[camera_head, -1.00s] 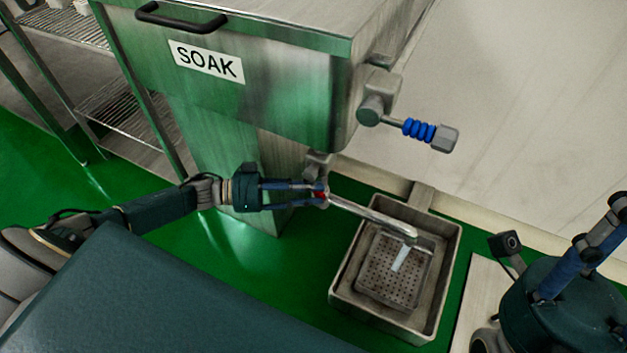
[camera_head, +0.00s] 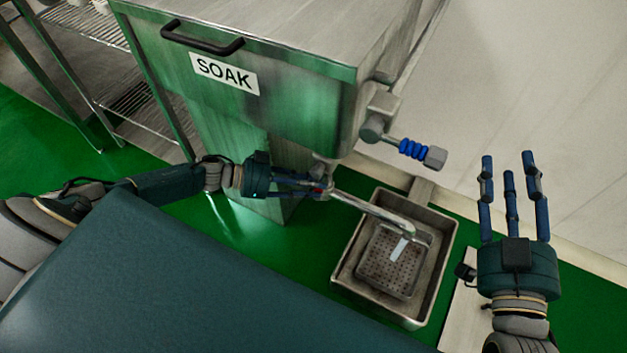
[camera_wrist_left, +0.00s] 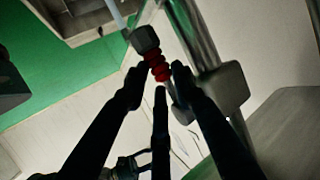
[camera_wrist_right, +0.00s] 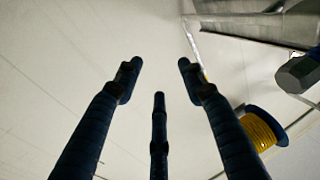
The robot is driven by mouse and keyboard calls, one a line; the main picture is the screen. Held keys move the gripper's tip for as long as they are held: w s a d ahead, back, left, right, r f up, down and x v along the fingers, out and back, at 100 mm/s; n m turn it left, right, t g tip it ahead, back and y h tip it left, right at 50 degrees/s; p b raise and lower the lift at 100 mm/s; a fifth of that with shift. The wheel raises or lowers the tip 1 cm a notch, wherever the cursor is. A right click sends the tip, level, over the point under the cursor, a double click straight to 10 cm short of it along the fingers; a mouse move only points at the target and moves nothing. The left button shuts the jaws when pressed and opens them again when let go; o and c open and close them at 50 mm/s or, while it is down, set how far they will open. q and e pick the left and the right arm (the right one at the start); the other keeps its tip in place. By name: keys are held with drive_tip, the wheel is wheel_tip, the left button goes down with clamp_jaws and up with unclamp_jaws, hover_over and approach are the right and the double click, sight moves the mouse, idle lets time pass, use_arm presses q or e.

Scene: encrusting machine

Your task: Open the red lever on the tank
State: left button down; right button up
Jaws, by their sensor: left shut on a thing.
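The metal tank (camera_head: 300,100) labelled SOAK stands at the upper middle of the head view. The red lever (camera_wrist_left: 157,66) shows in the left wrist view as a red ribbed grip with a grey end knob, between my left fingertips. In the head view it is mostly hidden by my left gripper (camera_head: 318,188), which is at the valve below the tank and shut on the lever. A second lever with a blue grip (camera_head: 413,149) sticks out from the tank's side. My right gripper (camera_head: 514,175) is open and empty, fingers spread, right of the drain.
A drain basin (camera_head: 375,303) with a perforated tray sits on the green floor under the metal spout (camera_head: 375,210). A wire shelf rack (camera_head: 135,105) stands left of the tank. A pale wall (camera_head: 530,110) closes the right side.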

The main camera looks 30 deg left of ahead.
use_arm(q)
drive_tip(key=shift+a+y+p, duration=0.25)
drive_tip(key=shift+y+p, duration=0.15)
drive_tip(key=shift+p, duration=0.55)
use_arm(e)
drive_tip(key=s+d+f+g+h, duration=0.1)
drive_tip(key=s+f+g, duration=0.1)
drive_tip(key=f, duration=0.4)
drive_tip(key=s+d+f+g+h, duration=0.1)
drive_tip(key=f+g, duration=0.3)
drive_tip(key=f, duration=0.2)
drive_tip(key=shift+s+d+f, duration=0.3)
drive_tip(key=shift+s, duration=0.1)
use_arm(q)
drive_tip(key=c, duration=1.4)
unclamp_jaws()
drive_tip(key=v, duration=1.2)
drive_tip(key=shift+r, duration=0.2)
